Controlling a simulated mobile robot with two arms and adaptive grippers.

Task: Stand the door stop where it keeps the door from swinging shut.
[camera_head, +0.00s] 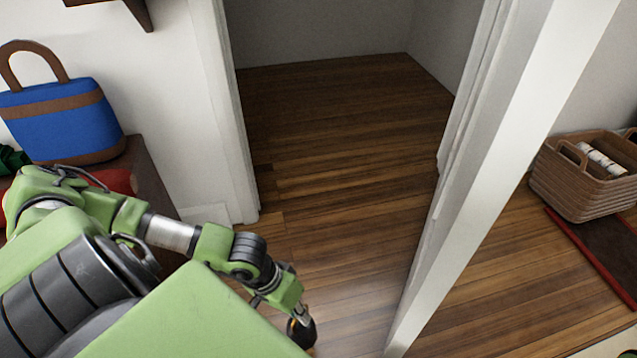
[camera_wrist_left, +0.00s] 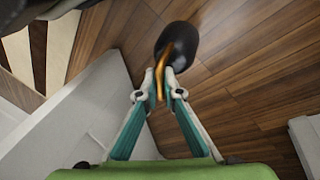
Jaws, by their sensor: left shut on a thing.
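The door stop (camera_head: 303,334) is a dark rounded weight with an orange handle; it also shows in the left wrist view (camera_wrist_left: 196,44). My left gripper (camera_head: 299,314) is shut on the handle, which shows between its fingertips in the wrist view (camera_wrist_left: 160,95). The weight is low over the wooden floor; I cannot tell whether it touches. The white door (camera_head: 497,190) stands open at the right of the doorway, edge towards me. The door stop is left of the door's near end, apart from it. My right gripper is not in view.
The wooden floor (camera_head: 340,150) through the doorway is clear. A dark bench (camera_head: 150,185) with a blue bag (camera_head: 65,122) stands at the left. A wicker basket (camera_head: 575,185) and a red-edged dark mat (camera_head: 607,245) lie beyond the door at the right.

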